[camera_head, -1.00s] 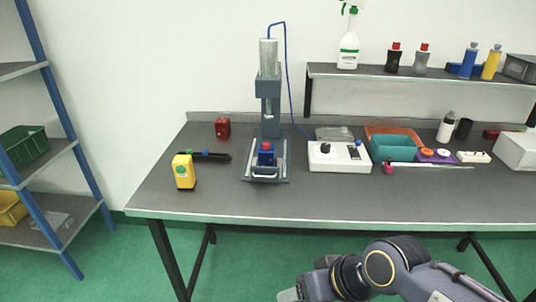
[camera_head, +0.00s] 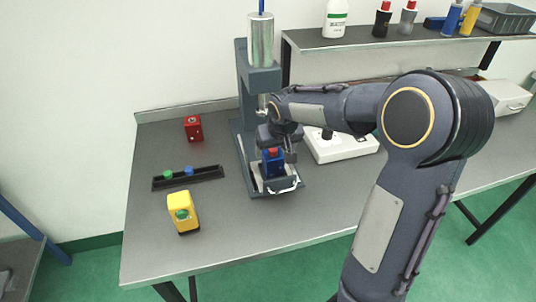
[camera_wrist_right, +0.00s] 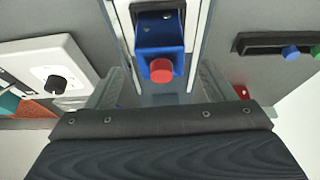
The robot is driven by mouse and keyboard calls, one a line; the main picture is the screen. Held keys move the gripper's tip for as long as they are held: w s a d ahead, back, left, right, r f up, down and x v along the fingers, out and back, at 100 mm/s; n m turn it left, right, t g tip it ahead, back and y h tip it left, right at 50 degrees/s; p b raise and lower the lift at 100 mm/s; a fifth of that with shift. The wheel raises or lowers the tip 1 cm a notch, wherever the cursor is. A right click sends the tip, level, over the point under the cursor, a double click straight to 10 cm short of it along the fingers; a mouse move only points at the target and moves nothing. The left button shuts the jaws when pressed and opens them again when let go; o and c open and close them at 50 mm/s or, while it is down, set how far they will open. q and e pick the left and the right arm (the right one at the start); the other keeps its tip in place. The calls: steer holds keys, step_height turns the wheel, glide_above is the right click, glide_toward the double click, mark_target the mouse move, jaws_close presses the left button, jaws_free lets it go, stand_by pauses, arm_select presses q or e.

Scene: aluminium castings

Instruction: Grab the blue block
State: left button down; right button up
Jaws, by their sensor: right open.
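The blue block (camera_head: 273,166), with a red knob, sits in the press fixture on the table. In the right wrist view the blue block (camera_wrist_right: 160,36) is at top centre, the red knob nearer the camera. My right gripper (camera_head: 281,147) is at the press, just above and close to the block. Its fingers are apart and empty in the right wrist view, one on each side of the knob; I cannot tell whether they touch the block. My left gripper is not in view.
The grey press column (camera_head: 248,95) stands close behind the gripper. A white control box (camera_head: 340,149) is to its right. A black rail (camera_head: 205,179) with green and blue knobs, a red block (camera_head: 193,128) and a yellow block (camera_head: 182,212) are to the left. The table front is clear.

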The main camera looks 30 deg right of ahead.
mark_target(272, 166)
steer(key=shift+x, duration=0.95)
steer(key=p+x, duration=0.1)
steer(key=x, duration=0.4)
steer(key=shift+a, duration=0.1)
steer(key=c, duration=1.2)
steer(key=shift+c, duration=0.2)
